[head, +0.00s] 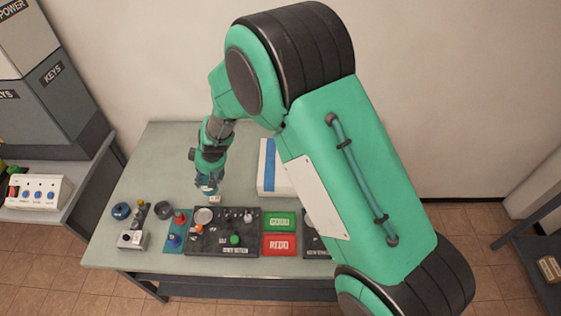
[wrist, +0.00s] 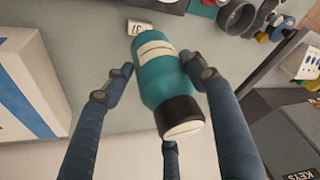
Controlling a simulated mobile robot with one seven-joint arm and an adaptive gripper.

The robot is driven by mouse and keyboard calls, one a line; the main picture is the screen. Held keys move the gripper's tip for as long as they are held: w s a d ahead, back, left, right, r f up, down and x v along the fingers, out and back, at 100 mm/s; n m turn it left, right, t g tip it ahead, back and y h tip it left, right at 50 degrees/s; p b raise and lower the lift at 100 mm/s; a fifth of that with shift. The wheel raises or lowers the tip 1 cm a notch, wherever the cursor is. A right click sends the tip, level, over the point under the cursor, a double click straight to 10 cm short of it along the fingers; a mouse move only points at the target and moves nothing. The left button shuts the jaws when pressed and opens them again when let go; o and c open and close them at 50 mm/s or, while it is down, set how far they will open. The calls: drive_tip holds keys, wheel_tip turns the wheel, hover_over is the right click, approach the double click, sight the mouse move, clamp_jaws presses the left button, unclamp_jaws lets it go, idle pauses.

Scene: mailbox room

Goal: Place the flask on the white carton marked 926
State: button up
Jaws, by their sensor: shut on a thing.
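The flask (wrist: 160,70) is a teal bottle with a pale label and a black cap with a light top. In the wrist view it lies between the dark blue fingers of my gripper (wrist: 155,77), which is shut on it. In the head view my gripper (head: 207,187) is low over the table, behind the black control panel; the flask is too small there to make out clearly. A white carton with a blue stripe (head: 267,168) lies to the right of my gripper, partly hidden by my arm. It also shows in the wrist view (wrist: 22,95). No number is readable on it.
The black control panel (head: 225,243), green (head: 280,221) and red (head: 279,245) blocks stand along the table's (head: 160,150) front. A small white marked piece (wrist: 140,28) lies near the flask. Small knobs and a grey box (head: 132,240) are at left. The table's back left is clear.

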drive_tip(key=w+d+r, duration=0.1)
drive_tip(key=d, duration=0.7)
drive_tip(key=w+d+r+m, duration=0.1)
drive_tip(key=d+r, duration=0.1)
drive_tip(key=d, duration=0.5)
drive_tip(key=shift+w+d+r, duration=0.15)
drive_tip(key=shift+d+r, duration=0.15)
drive_tip(key=shift+d, duration=0.1)
drive_tip(key=shift+m+t+h, duration=0.3)
drive_tip(key=shift+m+t, duration=0.1)
drive_tip(key=shift+m, duration=0.4)
drive_tip(key=d+r, duration=0.1)
drive_tip(key=d, duration=0.4)
drive_tip(key=s+d+r, duration=0.1)
drive_tip(key=d, duration=0.5)
drive_tip(key=s+d+r+b, duration=0.1)
drive_tip(key=d, duration=0.5)
drive_tip(key=shift+s, duration=0.25)
drive_tip(key=w+a, duration=0.1)
drive_tip(key=w, duration=0.4)
drive_tip(key=w+a+f, duration=0.1)
drive_tip(key=w+a, duration=0.1)
drive_tip(key=w, duration=0.3)
drive_tip(key=w+a+p, duration=0.1)
drive_tip(key=w, duration=0.4)
drive_tip(key=shift+w+a+f, duration=0.15)
drive_tip(key=shift+w+f, duration=0.1)
drive_tip(key=shift+f, duration=0.05)
drive_tip(key=shift+f, duration=0.15)
drive_tip(key=shift+f, duration=1.6)
